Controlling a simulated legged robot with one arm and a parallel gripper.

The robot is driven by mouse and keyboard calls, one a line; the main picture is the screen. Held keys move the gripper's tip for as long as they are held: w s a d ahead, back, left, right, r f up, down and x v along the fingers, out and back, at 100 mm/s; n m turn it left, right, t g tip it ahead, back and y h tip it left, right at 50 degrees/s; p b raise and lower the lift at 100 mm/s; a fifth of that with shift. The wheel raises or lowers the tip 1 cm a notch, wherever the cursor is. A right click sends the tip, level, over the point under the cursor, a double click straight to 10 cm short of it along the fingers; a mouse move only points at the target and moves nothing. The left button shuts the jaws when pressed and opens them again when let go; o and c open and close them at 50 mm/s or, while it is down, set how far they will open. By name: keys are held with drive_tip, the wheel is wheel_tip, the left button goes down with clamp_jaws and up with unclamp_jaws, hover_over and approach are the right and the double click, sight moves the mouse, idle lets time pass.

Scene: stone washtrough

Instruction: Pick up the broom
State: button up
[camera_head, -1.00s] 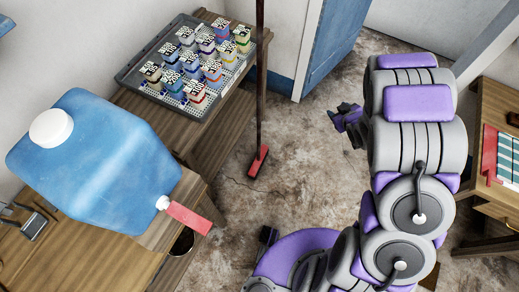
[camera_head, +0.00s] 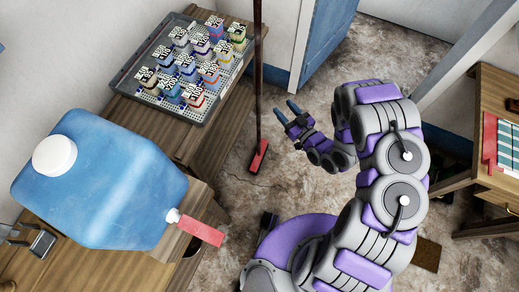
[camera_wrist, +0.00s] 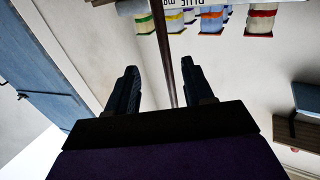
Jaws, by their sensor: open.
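The broom (camera_head: 258,85) stands upright with a thin dark handle and a red head (camera_head: 258,157) on the floor, beside the wooden table with the bottles. My gripper (camera_head: 284,112) is open and empty, a little to the right of the handle in the head view, its fingers pointing up and left. In the wrist view, the dark handle (camera_wrist: 173,75) runs between the two fingers of my gripper (camera_wrist: 158,82) as seen from the wrist. I cannot tell how far beyond the fingertips it is. The broom's head is not visible in the wrist view.
A grey crate (camera_head: 122,80) of several small labelled bottles stands on the wooden table (camera_head: 205,130). A large blue jug (camera_head: 100,180) with a red-handled tap is in front. A blue door (camera_head: 328,35) is behind, a desk (camera_head: 497,100) at right. Floor lies clear between.

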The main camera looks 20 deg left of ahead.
sight(260, 84)
drive_tip(key=x, duration=0.3)
drive_tip(key=b+x, duration=0.1)
drive_tip(key=x, duration=0.3)
drive_tip(key=s+b+x, duration=0.1)
drive_tip(key=x, duration=0.3)
drive_tip(key=shift+a+f, duration=0.35)
drive_tip(key=shift+w+a, duration=0.15)
drive_tip(key=shift+w, duration=0.05)
drive_tip(key=shift+w+d+r, duration=0.2)
drive_tip(key=shift+d, duration=0.15)
drive_tip(key=x, duration=0.2)
drive_tip(key=b+x, duration=0.1)
drive_tip(key=x, duration=0.1)
drive_tip(key=b+x, duration=0.1)
drive_tip(key=x, duration=0.1)
drive_tip(key=shift+s+a+f, duration=0.2)
drive_tip(key=shift+f, duration=0.05)
drive_tip(key=shift+d+r, duration=0.1)
drive_tip(key=shift+d, duration=0.25)
drive_tip(key=shift+c, duration=0.2)
drive_tip(key=shift+d+r, duration=0.1)
drive_tip(key=shift+d, duration=0.3)
drive_tip(key=c, duration=0.6)
drive_tip(key=shift+s+a, duration=0.1)
drive_tip(key=shift+a, duration=0.4)
clamp_jaws()
drive_tip(key=shift+d, duration=0.15)
